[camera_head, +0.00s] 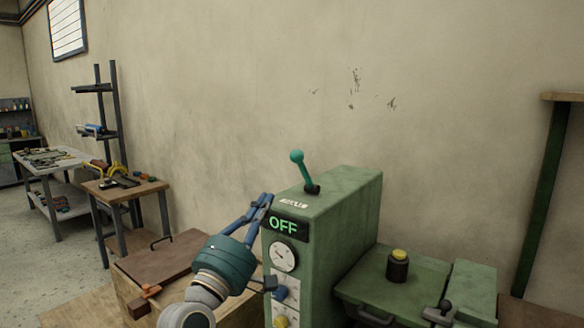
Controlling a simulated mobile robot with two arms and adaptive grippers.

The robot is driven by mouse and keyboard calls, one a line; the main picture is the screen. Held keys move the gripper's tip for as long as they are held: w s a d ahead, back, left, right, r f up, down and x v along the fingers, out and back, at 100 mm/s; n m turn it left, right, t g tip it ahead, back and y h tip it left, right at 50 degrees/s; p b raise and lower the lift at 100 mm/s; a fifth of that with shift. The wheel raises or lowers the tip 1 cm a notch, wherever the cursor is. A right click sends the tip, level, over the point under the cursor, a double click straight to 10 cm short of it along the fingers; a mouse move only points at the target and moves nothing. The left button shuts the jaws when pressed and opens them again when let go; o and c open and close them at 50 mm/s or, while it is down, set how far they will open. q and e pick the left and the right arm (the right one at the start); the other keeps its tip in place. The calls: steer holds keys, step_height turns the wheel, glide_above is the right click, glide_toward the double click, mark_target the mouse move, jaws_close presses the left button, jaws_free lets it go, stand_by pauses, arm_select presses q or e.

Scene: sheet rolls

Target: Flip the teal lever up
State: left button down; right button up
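The teal lever (303,169) has a round knob and stands on top of the green machine cabinet (343,225). It leans toward the left of the picture. The display (284,225) on the cabinet's front reads OFF in green. My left gripper (266,198) has blue fingers and a teal body. It is beside the cabinet's front left edge, below and left of the lever and apart from it. Its fingertips come together with nothing seen between them. My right gripper is not in view.
A gauge (284,257) and blue and yellow knobs are on the cabinet front. A yellow-topped button (398,265) stands on the lower green part at right. A wooden bench (131,189) and grey table (52,160) stand at left. The air above the cabinet is clear.

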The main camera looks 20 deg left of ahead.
mark_target(294, 158)
arm_select(q)
steer(key=p+x, duration=0.4)
steer(key=x, duration=0.9)
steer(key=shift+w, duration=0.1)
steer(key=shift+w+r, duration=0.1)
steer(key=shift+w, duration=0.35)
steer(key=shift+r, duration=0.1)
